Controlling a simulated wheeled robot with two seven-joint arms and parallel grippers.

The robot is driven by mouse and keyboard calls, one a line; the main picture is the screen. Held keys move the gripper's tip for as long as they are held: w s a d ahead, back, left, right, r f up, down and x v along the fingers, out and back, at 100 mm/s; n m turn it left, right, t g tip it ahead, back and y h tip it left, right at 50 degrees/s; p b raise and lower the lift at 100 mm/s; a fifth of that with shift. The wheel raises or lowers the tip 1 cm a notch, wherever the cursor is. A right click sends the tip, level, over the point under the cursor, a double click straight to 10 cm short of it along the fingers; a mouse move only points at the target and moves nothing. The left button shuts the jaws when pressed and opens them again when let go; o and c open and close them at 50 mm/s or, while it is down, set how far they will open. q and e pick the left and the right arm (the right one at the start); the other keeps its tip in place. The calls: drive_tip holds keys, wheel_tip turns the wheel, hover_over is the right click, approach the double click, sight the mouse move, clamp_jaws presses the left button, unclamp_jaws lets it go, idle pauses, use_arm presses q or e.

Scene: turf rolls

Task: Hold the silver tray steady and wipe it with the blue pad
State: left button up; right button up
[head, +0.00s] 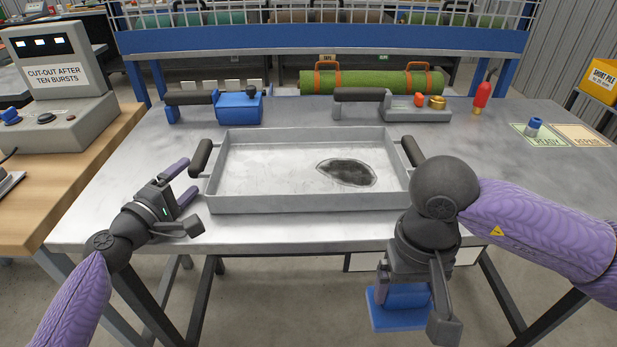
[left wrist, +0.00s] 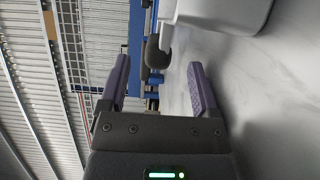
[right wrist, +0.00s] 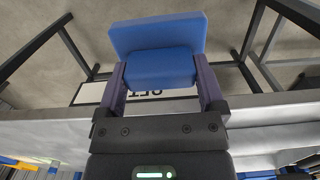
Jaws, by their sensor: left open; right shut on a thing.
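The silver tray (head: 235,201) lies on the metal table, with a dark stain (head: 346,172) right of centre on its floor. It has a dark handle at each end; the left handle (head: 201,157) also shows in the left wrist view (left wrist: 157,53). My left gripper (head: 184,183) is open and empty, just left of the tray's left handle and apart from it. My right gripper (head: 405,290) is shut on the blue pad (head: 398,316), in front of the table's front edge. The pad shows clearly between the fingers in the right wrist view (right wrist: 160,50). My right arm partly hides the tray's right handle.
Behind the tray stand a blue block tool (head: 238,107), a grey tool with a dark handle (head: 415,108) and a green turf roll (head: 370,82). A red-topped item (head: 482,95) and labelled mats (head: 540,140) lie right. A control box (head: 58,100) is left.

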sight(207, 161)
use_arm(q)
drive_tip(key=b+x, duration=0.1)
drive_tip(key=x, duration=0.3)
drive_tip(key=shift+w+f+b, duration=0.1)
drive_tip(key=shift+b, duration=0.25)
use_arm(e)
wheel_tip(207, 161, down, 2)
drive_tip(key=shift+f, duration=0.2)
use_arm(q)
drive_tip(key=shift+w+d+r, duration=0.2)
drive_tip(key=shift+w, duration=0.15)
use_arm(e)
drive_tip(key=shift+f, duration=0.1)
use_arm(q)
clamp_jaws()
drive_tip(key=shift+f, duration=0.1)
idle(0.6)
